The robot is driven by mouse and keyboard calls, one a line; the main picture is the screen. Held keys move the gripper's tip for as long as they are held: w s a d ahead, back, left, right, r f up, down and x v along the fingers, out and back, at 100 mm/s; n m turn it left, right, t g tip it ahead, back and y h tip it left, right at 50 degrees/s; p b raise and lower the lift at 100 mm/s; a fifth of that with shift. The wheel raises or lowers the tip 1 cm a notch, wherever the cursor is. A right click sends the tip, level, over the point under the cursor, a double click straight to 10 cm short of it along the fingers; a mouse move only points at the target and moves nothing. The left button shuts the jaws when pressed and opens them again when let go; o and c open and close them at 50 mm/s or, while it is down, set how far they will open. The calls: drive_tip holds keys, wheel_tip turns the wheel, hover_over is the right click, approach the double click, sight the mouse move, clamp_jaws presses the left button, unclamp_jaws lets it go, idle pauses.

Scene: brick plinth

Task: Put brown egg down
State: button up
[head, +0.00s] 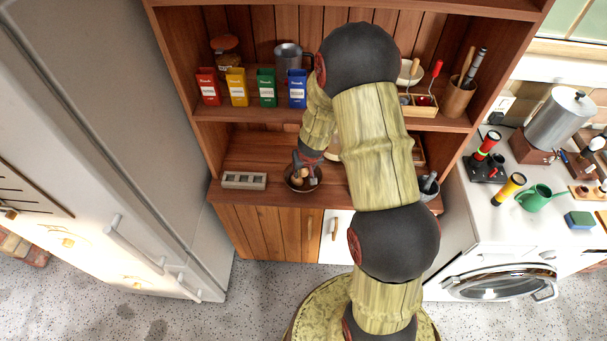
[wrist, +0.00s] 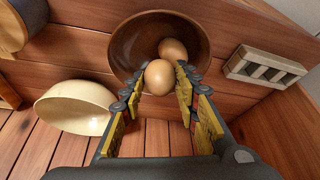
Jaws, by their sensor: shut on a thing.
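My gripper (wrist: 160,78) is shut on a brown egg (wrist: 158,80), one finger on each side of it. A dark brown bowl (wrist: 125,45) lies just beyond the fingertips, and the held egg overlaps its rim in the wrist view. A second brown egg (wrist: 174,49) is in the bowl, close to the held one; I cannot tell whether they touch. In the head view the bowl (head: 292,186) stands on the wooden lower shelf, with my gripper (head: 307,172) right over it. The held egg's height above the bowl is unclear.
A pale block with holes (head: 244,180) stands left of the bowl on the shelf. A cream bowl (wrist: 72,106) is on the other side, partly hidden by my arm in the head view. Coloured boxes (head: 238,88) line the shelf above. Bare shelf lies behind the block.

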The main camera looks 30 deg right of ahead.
drive_tip(key=shift+f, duration=0.65)
drive_tip(key=shift+f+b, duration=0.15)
drive_tip(key=shift+b, duration=0.25)
drive_tip(key=o, duration=0.7)
